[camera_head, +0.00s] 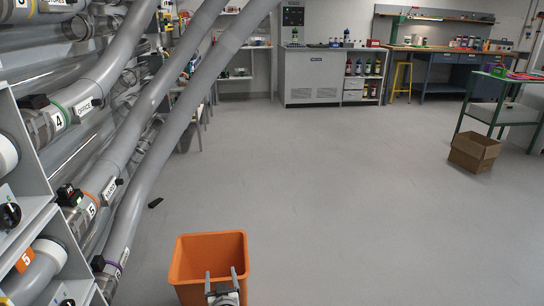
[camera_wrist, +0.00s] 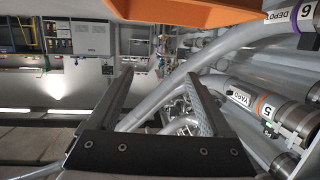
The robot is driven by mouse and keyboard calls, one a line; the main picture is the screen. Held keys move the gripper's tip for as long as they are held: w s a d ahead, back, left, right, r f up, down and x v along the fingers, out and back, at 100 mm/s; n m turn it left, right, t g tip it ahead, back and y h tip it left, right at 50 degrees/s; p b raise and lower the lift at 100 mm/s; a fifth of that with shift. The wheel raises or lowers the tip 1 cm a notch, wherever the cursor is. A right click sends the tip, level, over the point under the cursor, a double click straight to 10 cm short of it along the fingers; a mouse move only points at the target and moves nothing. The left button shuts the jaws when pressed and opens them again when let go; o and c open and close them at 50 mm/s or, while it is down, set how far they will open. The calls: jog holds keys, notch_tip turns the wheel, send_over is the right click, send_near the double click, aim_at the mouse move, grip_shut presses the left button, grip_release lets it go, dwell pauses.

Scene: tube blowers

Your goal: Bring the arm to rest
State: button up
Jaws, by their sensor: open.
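My gripper (camera_head: 221,272) shows at the bottom of the head view, its two fingers apart with nothing between them. It overlaps the near side of an orange bin (camera_head: 208,248) in that view. In the wrist view the open gripper (camera_wrist: 160,76) points out over the room, which appears upside down. The orange bin's edge (camera_wrist: 190,12) runs along the top of that view. Most of my arm is out of view.
Thick grey tubes (camera_head: 165,130) with numbered collars slant along the left, beside a grey shelf frame (camera_head: 22,150). A small black object (camera_head: 155,202) lies on the floor. A cardboard box (camera_head: 474,152) stands at right by a green table (camera_head: 497,113). The middle floor is clear.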

jog(key=w+d+r+m+g+h, duration=0.35)
jog(key=d+r+m, duration=0.25)
jog(key=d+r, duration=0.4)
jog(key=s+d+r+g, duration=0.2)
jog(key=s+d+r, duration=0.25)
jog(key=r, duration=0.25)
jog(key=s+d+r+g, duration=0.2)
jog(key=s+d+r, duration=0.1)
jog(key=d+r, duration=0.3)
jog(key=s+d+r+n, duration=0.1)
jog(key=s+d+r, duration=0.35)
jog(key=s, duration=0.35)
jog(key=s+d+r+n+g+h, duration=0.1)
jog(key=s+d+r, duration=0.35)
jog(key=s, duration=0.45)
jog(key=s+d+r, duration=0.4)
jog(key=s+r, duration=0.2)
jog(key=s, duration=0.2)
notch_tip(320, 180, up, 28)
jog(key=p, duration=2.9)
notch_tip(320, 180, down, 18)
jog(key=s+d+b, duration=0.1)
jog(key=b, duration=1.7)
jog(key=shift+s+b, duration=0.25)
jog(key=shift+b, duration=0.05)
